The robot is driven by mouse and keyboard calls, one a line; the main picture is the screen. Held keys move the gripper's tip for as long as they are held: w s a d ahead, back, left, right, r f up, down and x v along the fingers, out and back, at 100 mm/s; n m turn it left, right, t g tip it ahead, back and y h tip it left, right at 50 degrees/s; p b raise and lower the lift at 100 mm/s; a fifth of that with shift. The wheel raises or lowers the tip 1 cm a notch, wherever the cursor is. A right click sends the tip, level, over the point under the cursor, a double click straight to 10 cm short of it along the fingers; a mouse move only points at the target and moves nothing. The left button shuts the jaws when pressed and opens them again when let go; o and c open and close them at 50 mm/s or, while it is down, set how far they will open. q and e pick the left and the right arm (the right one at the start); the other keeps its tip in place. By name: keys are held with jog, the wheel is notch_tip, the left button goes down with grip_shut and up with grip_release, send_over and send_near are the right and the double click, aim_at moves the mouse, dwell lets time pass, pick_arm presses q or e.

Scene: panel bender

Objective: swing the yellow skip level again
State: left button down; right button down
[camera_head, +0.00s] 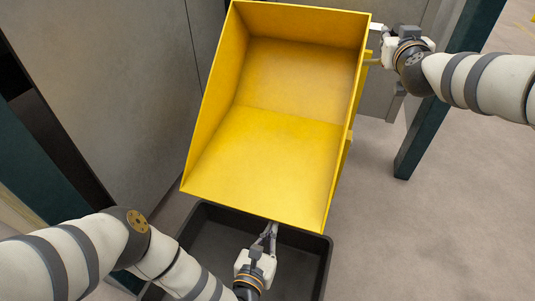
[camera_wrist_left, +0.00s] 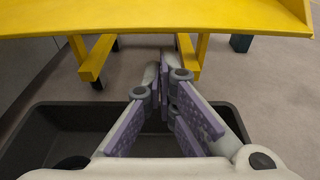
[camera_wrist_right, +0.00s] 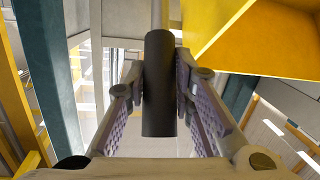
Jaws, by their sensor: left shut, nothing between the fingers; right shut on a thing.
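The yellow skip (camera_head: 280,110) fills the middle of the head view, its open side facing me and its front lip tipped down over a dark bin (camera_head: 322,262). The skip's lip (camera_wrist_left: 150,18) crosses the top of the left wrist view, with yellow frame legs behind it. My left gripper (camera_head: 271,232) is shut and empty, just below and in front of the lip; I cannot tell if it touches. My right gripper (camera_head: 380,38) is at the skip's upper right side. In the right wrist view it is shut on a black cylindrical handle (camera_wrist_right: 158,90) beside the yellow skip.
A grey machine panel (camera_head: 130,90) stands close on the left. A dark green post (camera_head: 440,100) stands on the right, near my right forearm. The grey floor (camera_head: 420,240) at the lower right is clear. The dark bin lies under my left gripper.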

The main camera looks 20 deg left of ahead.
pick_arm(q)
jog(key=shift+s+r, duration=0.15)
jog(key=shift+r, duration=0.7)
pick_arm(e)
jog(key=shift+d+f, duration=0.1)
jog(key=shift+w+f, duration=0.2)
jog(key=shift+f, duration=0.1)
pick_arm(q)
jog(key=shift+w+r, duration=0.25)
jog(key=shift+r, duration=1)
pick_arm(e)
jog(key=c, duration=1.7)
grip_release()
jog(key=shift+s, duration=0.1)
jog(key=o, duration=0.3)
jog(key=shift+s+r, duration=0.15)
jog(key=shift+r, duration=0.05)
pick_arm(q)
jog(key=shift+s, duration=0.2)
pick_arm(e)
jog(key=shift+o, duration=0.2)
pick_arm(q)
jog(key=shift+f, duration=0.1)
